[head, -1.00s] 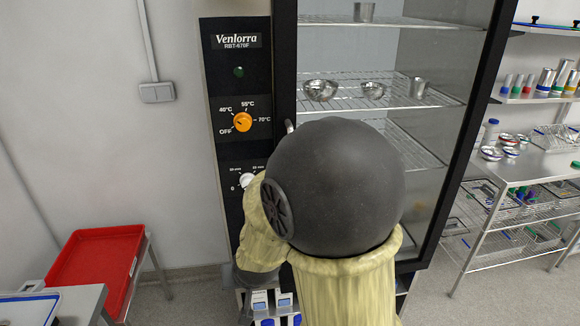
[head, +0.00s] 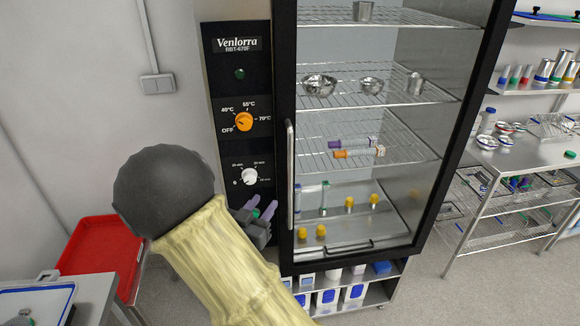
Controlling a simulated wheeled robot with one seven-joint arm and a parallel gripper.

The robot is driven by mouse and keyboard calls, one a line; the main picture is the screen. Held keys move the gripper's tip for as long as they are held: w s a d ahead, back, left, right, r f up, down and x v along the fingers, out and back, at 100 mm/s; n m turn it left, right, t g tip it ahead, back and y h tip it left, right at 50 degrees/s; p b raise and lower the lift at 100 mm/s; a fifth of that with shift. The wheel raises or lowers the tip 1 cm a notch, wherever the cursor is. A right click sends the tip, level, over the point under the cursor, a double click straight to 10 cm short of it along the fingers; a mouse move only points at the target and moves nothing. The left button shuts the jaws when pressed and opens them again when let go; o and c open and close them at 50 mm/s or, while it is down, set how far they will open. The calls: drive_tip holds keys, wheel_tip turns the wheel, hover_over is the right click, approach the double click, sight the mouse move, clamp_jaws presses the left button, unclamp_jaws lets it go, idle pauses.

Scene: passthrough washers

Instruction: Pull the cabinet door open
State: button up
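The cabinet (head: 237,120) is a tall unit with a dark control panel on its left. Its door (head: 470,160) has a black frame and a clear pane, and looks closed. A vertical silver handle (head: 290,175) runs along the door's left side. My gripper (head: 261,211) is left of the handle's lower end, in front of the panel's bottom. Its two purple-tipped fingers stand apart, and the handle is not between them. A small green patch shows near the fingers; I cannot tell what it is. My arm hides the cabinet's lower left.
A red tray (head: 100,262) is at lower left. A steel shelf unit (head: 520,165) stands at right. Open floor (head: 440,285) lies before the cabinet's right side.

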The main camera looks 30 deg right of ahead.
sight(289, 170)
drive_tip(key=p+x, duration=0.6)
drive_tip(key=x, duration=1)
drive_tip(key=shift+r+p, duration=0.1)
drive_tip(key=shift+p, duration=0.2)
drive_tip(key=shift+w+d, duration=0.4)
drive_tip(key=shift+w, duration=0.05)
clamp_jaws()
